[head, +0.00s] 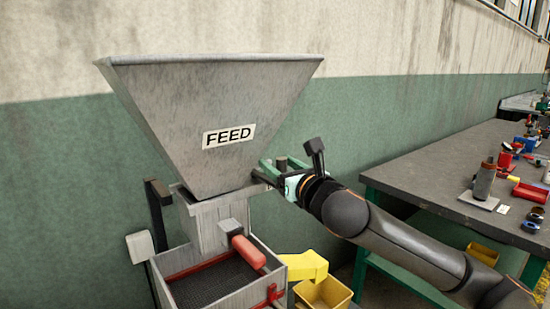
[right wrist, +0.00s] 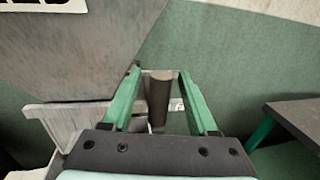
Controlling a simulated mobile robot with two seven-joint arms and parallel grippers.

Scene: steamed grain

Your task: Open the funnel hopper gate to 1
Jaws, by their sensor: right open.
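The grey metal funnel hopper (head: 205,105) with its FEED label stands in front of the wall. It also shows at the left of the right wrist view (right wrist: 75,60). My right gripper (head: 266,168) is at the right side of the hopper's neck, its green fingers open. In the right wrist view the fingers (right wrist: 157,73) stand either side of a dark upright cylindrical handle (right wrist: 158,95), with a gap on each side. The handle's top shows in the head view (head: 281,162). Any gate scale or number marks are not visible. My left gripper is out of view.
Below the hopper is a box with a dark mesh (head: 213,287) and a red grip (head: 248,251). A yellow chute (head: 305,265) and a yellow bin (head: 325,293) are beside it. A cluttered workbench (head: 425,165) stands at the right.

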